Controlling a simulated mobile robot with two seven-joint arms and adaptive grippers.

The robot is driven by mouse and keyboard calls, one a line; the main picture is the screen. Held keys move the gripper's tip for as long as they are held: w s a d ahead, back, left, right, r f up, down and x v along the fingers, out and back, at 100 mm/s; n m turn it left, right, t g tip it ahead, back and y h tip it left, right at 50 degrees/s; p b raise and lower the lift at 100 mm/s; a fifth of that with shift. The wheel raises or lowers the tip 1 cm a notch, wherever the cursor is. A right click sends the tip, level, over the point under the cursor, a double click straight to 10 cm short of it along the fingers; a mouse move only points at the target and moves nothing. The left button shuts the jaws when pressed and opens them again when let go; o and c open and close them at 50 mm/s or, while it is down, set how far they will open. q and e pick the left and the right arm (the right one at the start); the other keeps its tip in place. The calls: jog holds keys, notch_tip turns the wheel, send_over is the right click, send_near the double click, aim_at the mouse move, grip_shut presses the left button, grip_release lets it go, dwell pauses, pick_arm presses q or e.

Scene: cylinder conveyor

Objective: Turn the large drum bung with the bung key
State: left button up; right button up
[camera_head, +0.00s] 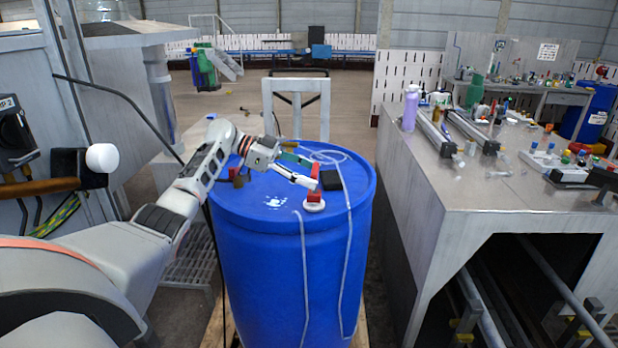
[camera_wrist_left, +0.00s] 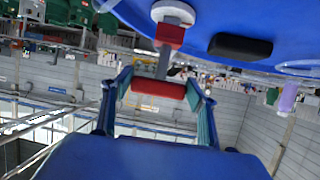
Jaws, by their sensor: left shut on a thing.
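The blue drum (camera_head: 262,270) stands upright in the middle of the head view. Its large white bung (camera_head: 315,206) is near the front right of the lid; the bung also shows in the left wrist view (camera_wrist_left: 173,13). The bung key (camera_head: 315,196) has red ends and a grey shaft. Its lower red end sits on the bung, and its red handle (camera_wrist_left: 158,89) lies between the fingers of my left gripper (camera_head: 312,184). My left gripper is shut on that handle, above the lid. My right gripper is not in view.
A black block (camera_head: 325,180) lies on the lid just beyond the key. A clear hose (camera_head: 347,240) runs over the lid and down the drum's front. A grey bench (camera_head: 480,190) with bottles stands to the right. A hand truck (camera_head: 297,88) stands behind.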

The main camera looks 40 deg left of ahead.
pick_arm(q)
jog(key=shift+r, duration=1.65)
